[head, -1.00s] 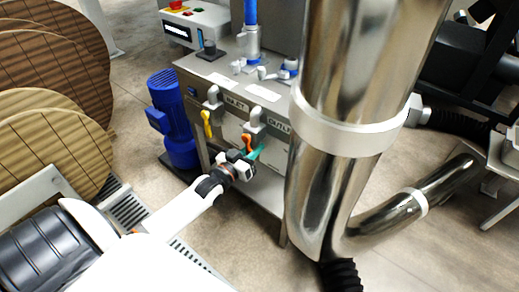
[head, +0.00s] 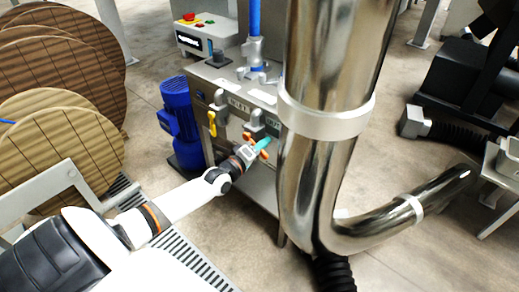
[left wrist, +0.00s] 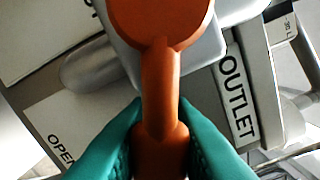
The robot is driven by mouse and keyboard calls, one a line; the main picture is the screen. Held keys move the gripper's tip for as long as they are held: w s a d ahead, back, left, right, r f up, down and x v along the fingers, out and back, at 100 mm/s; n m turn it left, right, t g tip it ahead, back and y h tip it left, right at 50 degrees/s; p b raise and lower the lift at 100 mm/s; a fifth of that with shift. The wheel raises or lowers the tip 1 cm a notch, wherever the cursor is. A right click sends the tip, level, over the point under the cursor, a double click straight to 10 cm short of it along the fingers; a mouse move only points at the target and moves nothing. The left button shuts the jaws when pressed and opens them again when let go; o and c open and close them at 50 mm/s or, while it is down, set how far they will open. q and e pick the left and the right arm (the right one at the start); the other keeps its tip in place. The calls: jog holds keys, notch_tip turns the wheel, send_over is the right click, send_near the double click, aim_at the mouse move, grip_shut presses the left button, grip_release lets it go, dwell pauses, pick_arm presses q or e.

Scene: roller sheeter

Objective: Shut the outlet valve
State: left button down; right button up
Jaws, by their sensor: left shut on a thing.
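The outlet valve's orange handle (left wrist: 158,95) runs up the middle of the left wrist view, its round hub at the top. The OUTLET label (left wrist: 238,95) is just right of it, and part of a plate reading OPEN (left wrist: 62,150) shows at lower left. My left gripper (left wrist: 160,140) has its green fingers on both sides of the handle's lower part and is shut on it. In the head view my left gripper (head: 262,146) is at the machine's front, under the outlet fitting. My right gripper is not in view.
The yellow inlet handle (head: 212,123) hangs left of the outlet valve. A large shiny pipe (head: 315,180) stands close on the right. A blue motor (head: 178,122) is at the left, with wooden reels (head: 60,150) beyond. Floor shows in front.

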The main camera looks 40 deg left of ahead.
pick_arm(q)
jog(key=n, duration=0.1)
jog(key=r+n, duration=0.1)
jog(key=shift+d+r+n+p, duration=0.15)
jog(key=shift+d+n+p, duration=0.05)
jog(key=shift+n+p, duration=0.1)
jog(key=shift+r+n, duration=0.45)
jog(key=shift+n, duration=0.75)
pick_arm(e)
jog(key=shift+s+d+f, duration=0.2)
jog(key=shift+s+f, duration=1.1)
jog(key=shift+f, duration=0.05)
pick_arm(q)
jog(key=c, duration=1.3)
grip_release()
jog(key=shift+o, duration=0.2)
jog(key=shift+s, duration=0.3)
jog(key=s+p, duration=0.1)
jog(key=s, duration=0.6)
jog(key=shift+a, duration=0.25)
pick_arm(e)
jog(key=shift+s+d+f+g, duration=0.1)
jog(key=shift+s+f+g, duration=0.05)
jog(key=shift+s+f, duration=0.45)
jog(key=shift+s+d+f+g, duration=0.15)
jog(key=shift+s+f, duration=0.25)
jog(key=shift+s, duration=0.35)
